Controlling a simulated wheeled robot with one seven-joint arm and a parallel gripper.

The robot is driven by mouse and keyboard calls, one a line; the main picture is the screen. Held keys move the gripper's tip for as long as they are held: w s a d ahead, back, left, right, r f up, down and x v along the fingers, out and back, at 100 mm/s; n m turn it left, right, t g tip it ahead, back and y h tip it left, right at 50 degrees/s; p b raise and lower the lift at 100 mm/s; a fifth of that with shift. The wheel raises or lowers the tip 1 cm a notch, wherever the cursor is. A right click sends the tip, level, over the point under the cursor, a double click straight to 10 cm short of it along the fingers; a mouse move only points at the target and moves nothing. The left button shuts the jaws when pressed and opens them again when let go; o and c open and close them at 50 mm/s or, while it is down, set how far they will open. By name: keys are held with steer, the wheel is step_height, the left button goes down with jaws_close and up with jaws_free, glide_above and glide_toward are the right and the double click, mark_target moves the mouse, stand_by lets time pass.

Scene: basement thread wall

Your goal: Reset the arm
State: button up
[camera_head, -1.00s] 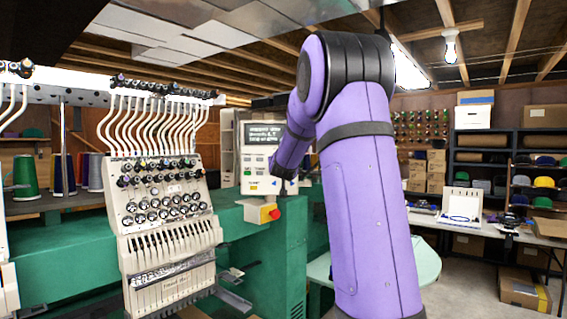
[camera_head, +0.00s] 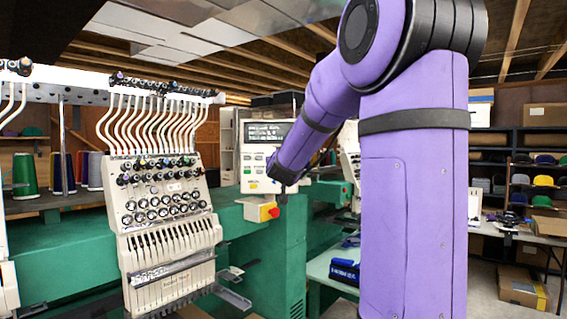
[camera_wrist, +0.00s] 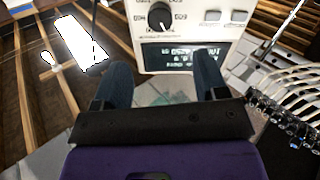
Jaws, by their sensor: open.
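My purple arm rises on the right of the head view and bends down to the left. Its end, with my gripper (camera_head: 283,193), is in front of the control panel (camera_head: 262,146) of the embroidery machine. In the wrist view my gripper (camera_wrist: 160,90) shows two dark fingers standing apart with nothing between them. The control panel (camera_wrist: 186,20), with a black knob, buttons and a lit screen, shows beyond the fingertips. I cannot tell whether the fingers touch it.
The green embroidery machine (camera_head: 80,250) fills the left, with its white needle head (camera_head: 165,215) and a red stop button on a yellow box (camera_head: 268,212). Thread cones stand behind. A blue item (camera_head: 345,271) lies on a pale table. Shelves with caps stand at the right.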

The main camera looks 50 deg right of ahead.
stand_by(0.6)
steer(key=s+a+f+n+y, duration=0.2)
steer(key=s+a+y, duration=0.15)
steer(key=a, duration=0.45)
steer(key=s+a+f+n+y, duration=0.1)
steer(key=s+a+y, duration=0.1)
steer(key=a+y, duration=0.35)
steer(key=s+a+f+n+y, duration=0.2)
steer(key=a, duration=0.7)
steer(key=s+a+f+n+g+y, duration=0.1)
steer(key=s+a+f+g, duration=0.2)
steer(key=s, duration=0.7)
steer(key=s+a+f+n+g, duration=0.1)
steer(key=s+a+f+g, duration=0.3)
steer(key=s, duration=0.6)
steer(key=a+f, duration=0.2)
steer(key=a, duration=0.1)
steer(key=shift+a+g+y, duration=0.3)
steer(key=shift+a+y, duration=0.05)
steer(key=shift+y, duration=0.05)
steer(key=shift+f, duration=0.1)
